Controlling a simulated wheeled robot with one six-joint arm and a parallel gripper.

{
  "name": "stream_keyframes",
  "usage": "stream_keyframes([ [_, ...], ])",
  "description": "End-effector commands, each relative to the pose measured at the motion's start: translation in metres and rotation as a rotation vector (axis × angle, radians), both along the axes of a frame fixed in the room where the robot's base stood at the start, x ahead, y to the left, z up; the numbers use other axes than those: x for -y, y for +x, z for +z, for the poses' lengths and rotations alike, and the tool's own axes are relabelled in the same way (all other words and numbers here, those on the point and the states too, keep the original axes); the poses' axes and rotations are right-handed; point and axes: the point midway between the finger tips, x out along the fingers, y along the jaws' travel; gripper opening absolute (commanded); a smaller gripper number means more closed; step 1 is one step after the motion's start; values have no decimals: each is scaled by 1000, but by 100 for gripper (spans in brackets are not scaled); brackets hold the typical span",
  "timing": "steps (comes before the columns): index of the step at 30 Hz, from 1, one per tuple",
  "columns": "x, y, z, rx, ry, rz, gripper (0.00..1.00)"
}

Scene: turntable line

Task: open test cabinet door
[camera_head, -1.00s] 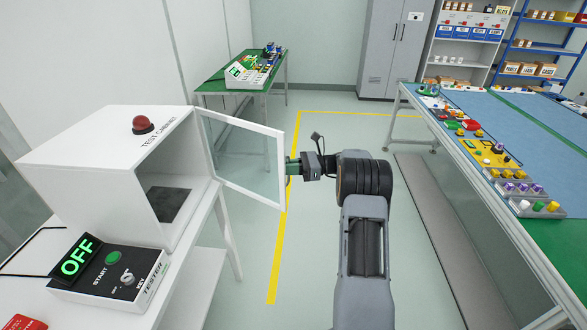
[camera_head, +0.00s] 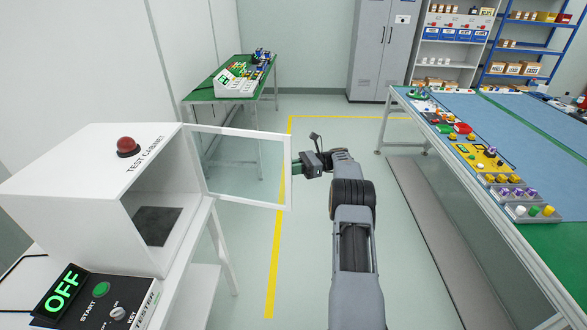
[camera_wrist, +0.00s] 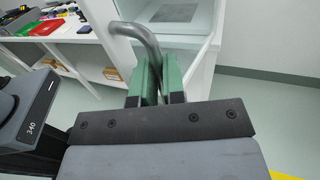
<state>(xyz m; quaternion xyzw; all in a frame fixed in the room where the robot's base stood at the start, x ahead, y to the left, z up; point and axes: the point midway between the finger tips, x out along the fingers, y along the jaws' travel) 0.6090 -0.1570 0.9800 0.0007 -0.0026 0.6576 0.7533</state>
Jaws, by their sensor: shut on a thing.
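The white test cabinet (camera_head: 75,165) stands on a white bench at the left, with a red dome (camera_head: 128,147) on top. Its front is open and a dark mat shows inside. The glass door with its white frame (camera_head: 250,202) is swung well out to the right, away from the opening. My gripper (camera_head: 298,166) is at the door's free edge. In the wrist view, the green fingers (camera_wrist: 155,78) are shut on the grey curved bar handle (camera_wrist: 138,36). The far end of the handle is partly hidden by the fingers.
A tester box (camera_head: 95,300) showing OFF sits in front of the cabinet. A green table (camera_head: 195,95) with devices stands behind the door. A long blue-topped workbench (camera_head: 470,110) runs along the right. Floor between is clear, with a yellow line (camera_head: 272,270).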

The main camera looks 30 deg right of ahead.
Motion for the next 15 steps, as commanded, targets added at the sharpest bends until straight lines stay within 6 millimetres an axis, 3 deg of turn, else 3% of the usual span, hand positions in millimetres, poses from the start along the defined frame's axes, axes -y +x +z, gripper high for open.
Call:
stream_keyframes([
  [8,-2,2,3,1,0,-3,0],
  [9,-1,2,3,2,0,-4,13],
  [15,7,-1,2,2,0,-15,32],
])
